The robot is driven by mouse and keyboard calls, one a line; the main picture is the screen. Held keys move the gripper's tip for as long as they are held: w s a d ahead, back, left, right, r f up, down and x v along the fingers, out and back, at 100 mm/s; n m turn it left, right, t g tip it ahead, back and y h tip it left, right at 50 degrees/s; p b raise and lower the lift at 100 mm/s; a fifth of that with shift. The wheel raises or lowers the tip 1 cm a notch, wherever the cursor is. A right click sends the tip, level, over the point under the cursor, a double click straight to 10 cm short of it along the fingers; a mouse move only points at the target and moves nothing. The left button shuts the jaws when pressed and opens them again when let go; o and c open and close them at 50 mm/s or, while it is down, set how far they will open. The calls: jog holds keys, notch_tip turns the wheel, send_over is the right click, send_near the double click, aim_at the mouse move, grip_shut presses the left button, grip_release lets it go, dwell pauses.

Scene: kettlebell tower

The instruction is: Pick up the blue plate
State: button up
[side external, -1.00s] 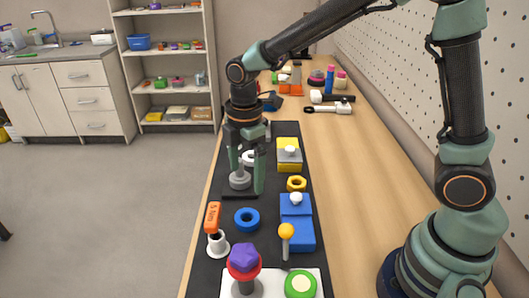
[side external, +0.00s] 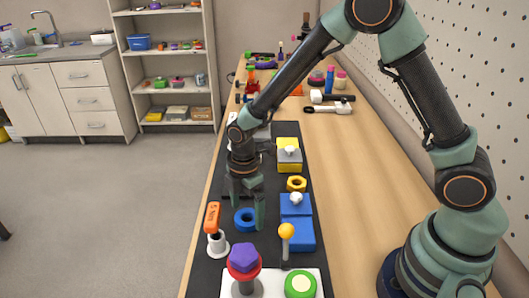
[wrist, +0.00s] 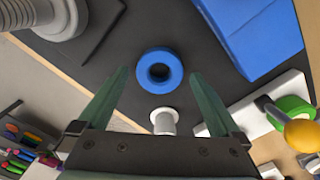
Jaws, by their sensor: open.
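The blue plate (side external: 245,229) is a small blue ring with a centre hole, lying flat on the black mat (side external: 268,262). In the wrist view the blue plate (wrist: 143,72) lies between the tips of my two green fingers. My gripper (side external: 248,213) is open and empty, pointing down over the plate with one finger to each side. In the side view the right finger covers part of the plate's right edge. The wrist view shows my gripper (wrist: 158,74) with a gap wider than the plate. I cannot tell how high the fingertips are above the mat.
A white spool (side external: 217,244) and an orange-handled tool (side external: 212,215) stand just left of the plate. A blue stepped block (side external: 301,234) and a yellow-knobbed lever (side external: 286,232) are to the right. A purple knob (side external: 243,257) on a white base stands in front.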

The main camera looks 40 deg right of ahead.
jog(key=shift+f, duration=0.75)
grip_shut()
jog(key=shift+r, duration=0.15)
